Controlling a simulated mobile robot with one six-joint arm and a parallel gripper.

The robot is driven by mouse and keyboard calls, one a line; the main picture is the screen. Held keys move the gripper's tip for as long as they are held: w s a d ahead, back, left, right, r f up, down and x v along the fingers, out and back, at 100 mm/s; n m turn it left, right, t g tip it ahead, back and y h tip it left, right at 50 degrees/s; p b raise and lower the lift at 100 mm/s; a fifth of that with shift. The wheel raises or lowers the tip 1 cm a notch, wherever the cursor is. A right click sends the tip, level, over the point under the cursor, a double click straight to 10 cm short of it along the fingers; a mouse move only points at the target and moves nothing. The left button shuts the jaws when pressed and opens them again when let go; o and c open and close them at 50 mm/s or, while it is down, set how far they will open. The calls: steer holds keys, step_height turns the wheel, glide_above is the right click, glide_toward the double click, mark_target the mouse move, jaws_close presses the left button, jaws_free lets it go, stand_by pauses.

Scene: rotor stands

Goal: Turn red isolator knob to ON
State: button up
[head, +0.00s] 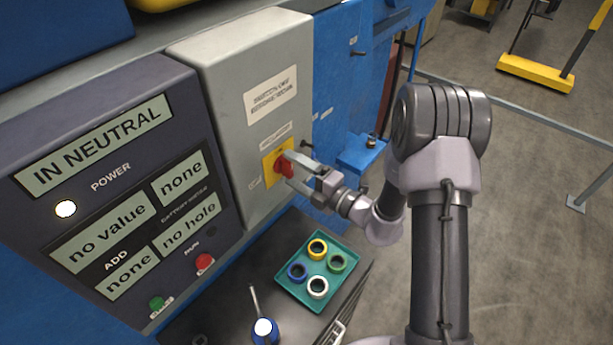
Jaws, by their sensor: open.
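The red isolator knob (283,166) sits on a yellow plate (269,174) on the front of a grey box (228,88). My gripper (287,169) is at the knob, its fingers open and reaching in from the right, one above and one below it. I cannot tell whether the fingers touch the knob. The fingers hide part of the knob and the right side of the plate. The small labels around the plate are too small to read.
A dark panel (75,117) at left reads "IN NEUTRAL", with a lit power lamp (65,209). Below stands a teal tray (292,284) with yellow, blue, green and white rings. A white-topped blue object (265,329) stands nearby. Blue frame (339,70) at right; open floor beyond.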

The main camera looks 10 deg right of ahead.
steer(key=b+v, duration=0.3)
steer(key=v, duration=1.4)
steer(key=shift+b, duration=0.3)
steer(key=shift+r, duration=0.1)
